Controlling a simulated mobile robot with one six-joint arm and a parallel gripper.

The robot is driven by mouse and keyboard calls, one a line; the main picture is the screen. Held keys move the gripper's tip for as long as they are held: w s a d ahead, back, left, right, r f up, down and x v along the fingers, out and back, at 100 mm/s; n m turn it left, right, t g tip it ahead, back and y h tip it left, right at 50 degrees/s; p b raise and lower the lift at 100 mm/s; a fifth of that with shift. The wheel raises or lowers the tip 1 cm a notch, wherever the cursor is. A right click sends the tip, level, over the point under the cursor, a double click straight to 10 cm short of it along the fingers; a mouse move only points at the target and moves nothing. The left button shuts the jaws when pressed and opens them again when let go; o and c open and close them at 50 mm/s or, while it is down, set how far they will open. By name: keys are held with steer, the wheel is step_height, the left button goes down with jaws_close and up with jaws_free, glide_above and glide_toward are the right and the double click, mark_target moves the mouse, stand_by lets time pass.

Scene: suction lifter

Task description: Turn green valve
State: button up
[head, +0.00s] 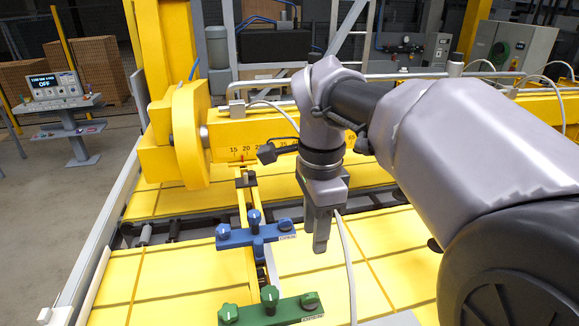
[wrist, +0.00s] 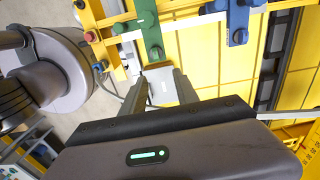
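The green valve (head: 285,312) is a green bar with dark green knobs at the near edge of the head view, on a yellow rail. The green bar also shows at the top of the wrist view (wrist: 147,22), with a knob at its lower end. My gripper (head: 320,248) points down, right of the blue valve (head: 250,236) and behind the green one in the head view. In the wrist view my gripper's fingers (wrist: 159,73) are apart, with a pale grey block (wrist: 160,88) visible between them. The green knob appears beyond the fingertips; I see no grip on it.
The blue bar (wrist: 238,20) is right of the green one in the wrist view. A red button (wrist: 89,36) sits on the yellow frame. Yellow panels (head: 180,285) lie below. A thick yellow beam (head: 250,135) crosses behind. A console screen (head: 55,85) reads OFF.

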steer(key=b, duration=0.2)
glide_above(311, 294)
steer(key=s, duration=0.1)
step_height(311, 294, down, 6)
steer(key=f, duration=0.9)
steer(key=shift+w+d+f, duration=0.1)
steer(key=shift+w+f, duration=0.15)
steer(key=shift+w, duration=0.1)
steer(key=shift+f, duration=0.35)
steer(key=shift+w+f, duration=0.15)
steer(key=shift+f, duration=0.1)
jaws_close()
